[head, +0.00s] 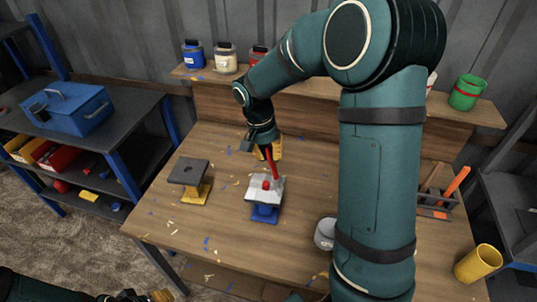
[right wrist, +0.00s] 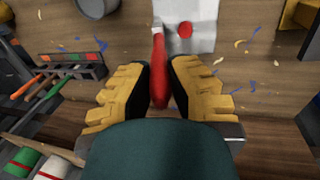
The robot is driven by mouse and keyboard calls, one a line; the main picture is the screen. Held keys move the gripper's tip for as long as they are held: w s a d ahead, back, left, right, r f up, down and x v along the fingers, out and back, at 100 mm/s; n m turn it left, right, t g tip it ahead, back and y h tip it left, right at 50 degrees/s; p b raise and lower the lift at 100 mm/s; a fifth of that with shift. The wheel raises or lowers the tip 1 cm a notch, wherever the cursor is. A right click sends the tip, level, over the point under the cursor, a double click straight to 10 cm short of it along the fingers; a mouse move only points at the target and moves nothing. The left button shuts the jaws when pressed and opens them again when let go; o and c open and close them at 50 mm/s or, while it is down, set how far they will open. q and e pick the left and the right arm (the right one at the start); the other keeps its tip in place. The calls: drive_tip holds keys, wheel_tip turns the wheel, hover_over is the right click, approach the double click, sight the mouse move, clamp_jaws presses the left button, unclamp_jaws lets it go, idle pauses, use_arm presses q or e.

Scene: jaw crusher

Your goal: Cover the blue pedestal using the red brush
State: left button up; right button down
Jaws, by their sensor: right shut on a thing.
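The blue pedestal (head: 264,214) stands on the bench, with a pale whitish slab on top bearing a red round spot or knob (head: 265,184). The slab also shows in the right wrist view (right wrist: 200,42). My right gripper (head: 266,153) is shut on the red brush (head: 273,167), just behind the pedestal. In the right wrist view the brush (right wrist: 159,75) sits between the yellow fingers, its far end at the slab's edge; I cannot tell whether it touches. My left gripper (head: 150,297) is barely in view at the bottom left, its jaws unclear.
A yellow pedestal with a dark top (head: 193,182) stands left of the blue one. A grey can (head: 325,233), a tool holder (head: 434,203) and a yellow cup (head: 478,263) are to the right. Paint jars (head: 193,55) line the back shelf. Small scraps litter the bench.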

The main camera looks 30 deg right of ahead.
drive_tip(key=shift+w+d, duration=0.5)
drive_tip(key=shift+d, duration=0.05)
drive_tip(key=shift+w+d+p, duration=0.35)
drive_tip(key=shift+w+d, duration=0.3)
wheel_tip(320, 180, up, 5)
drive_tip(key=p, duration=0.3)
drive_tip(key=shift+p, duration=0.4)
idle(0.9)
